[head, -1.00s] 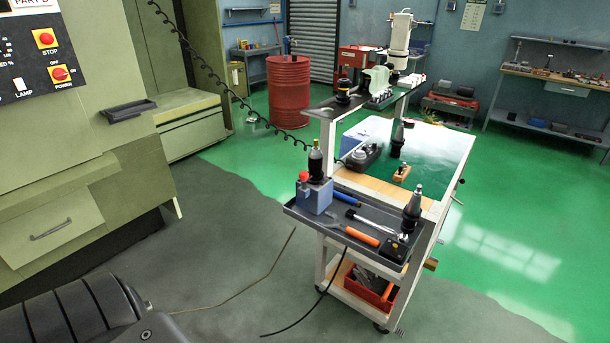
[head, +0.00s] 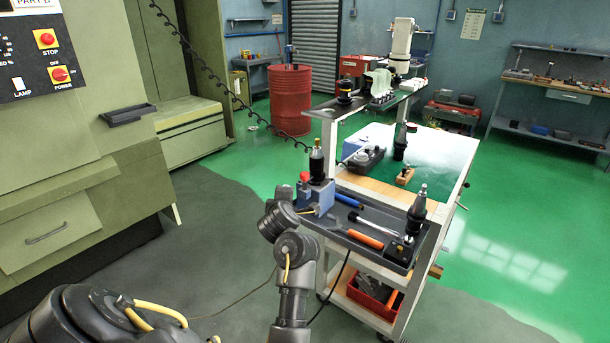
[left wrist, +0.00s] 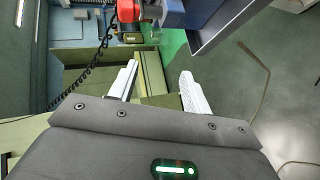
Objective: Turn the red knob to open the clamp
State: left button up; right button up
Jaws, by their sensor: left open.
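The red knob (head: 305,177) sits on the left side of the blue clamp block (head: 322,197) at the near left corner of the cart tray. A black tool holder (head: 317,165) stands upright in the block. The left wrist view also shows the red knob (left wrist: 127,10) at the top edge, with part of the blue block (left wrist: 175,14) beside it. My left gripper (left wrist: 160,84) is open and empty, its two pale fingers apart. The knob appears beyond the fingers and is not between them. In the head view my left arm is beside the tray; its fingers are not clear. My right gripper is not in view.
The grey tray (head: 345,238) also holds an orange-handled tool (head: 365,239), a blue-handled tool (head: 348,200) and a second black tool holder (head: 416,215). A red bin (head: 368,298) sits on the shelf below. Floor left of the cart is open.

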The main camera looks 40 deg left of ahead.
pick_arm(q)
jog(key=w+a+r+n+g+y, duration=0.15)
jog(key=a+r+n, duration=0.35)
jog(key=n, duration=0.6)
jog(key=n+g+h, duration=0.3)
jog(key=n+h, duration=0.1)
jog(key=n, duration=0.6)
send_near(305, 174)
jog(key=p+x, duration=0.3)
jog(key=x, duration=0.6)
jog(key=shift+r, duration=0.1)
jog(key=shift+c, duration=0.2)
jog(key=c, duration=1)
jog(key=shift+o, duration=0.2)
